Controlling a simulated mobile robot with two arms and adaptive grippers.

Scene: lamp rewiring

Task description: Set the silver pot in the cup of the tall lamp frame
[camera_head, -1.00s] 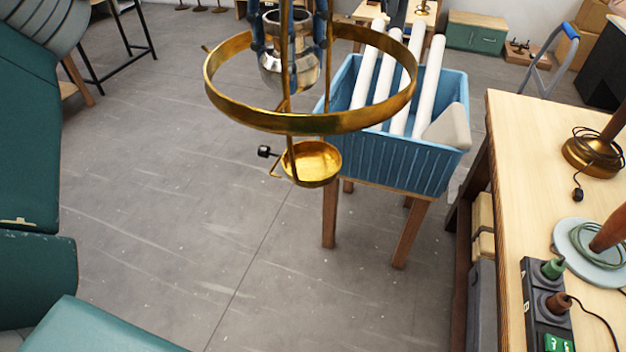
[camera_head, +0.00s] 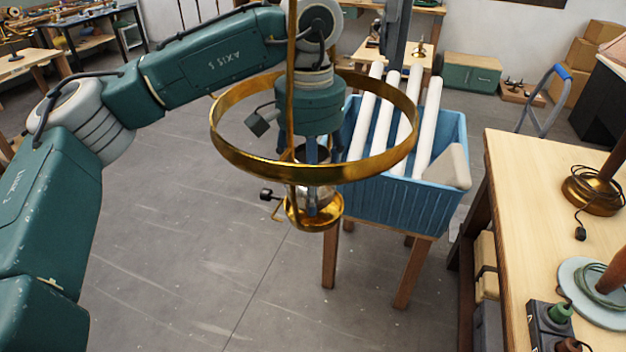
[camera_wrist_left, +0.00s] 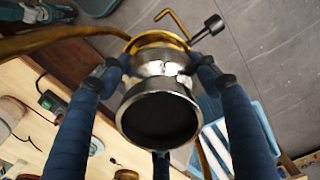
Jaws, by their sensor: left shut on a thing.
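The tall lamp frame has a gold ring (camera_head: 312,177) and a small gold cup (camera_head: 334,216) below it. The silver pot (camera_head: 322,193) is upright inside the frame, below the ring, with its lower end at or in the cup. I cannot tell whether it rests on the cup's bottom. My left gripper (camera_head: 313,172) reaches down through the ring and is shut on the pot. In the left wrist view, my blue fingers (camera_wrist_left: 160,80) grip the pot's sides. The pot's dark open mouth (camera_wrist_left: 160,120) faces the camera, and the cup's rim (camera_wrist_left: 150,37) shows beyond it.
A black-ended knob (camera_head: 267,194) sticks out beside the cup. A blue crate (camera_head: 408,208) with white tubes stands close behind the frame, on the right. A wooden workbench (camera_head: 525,215) with a lamp base (camera_head: 594,190) is farther right. The floor at left is clear.

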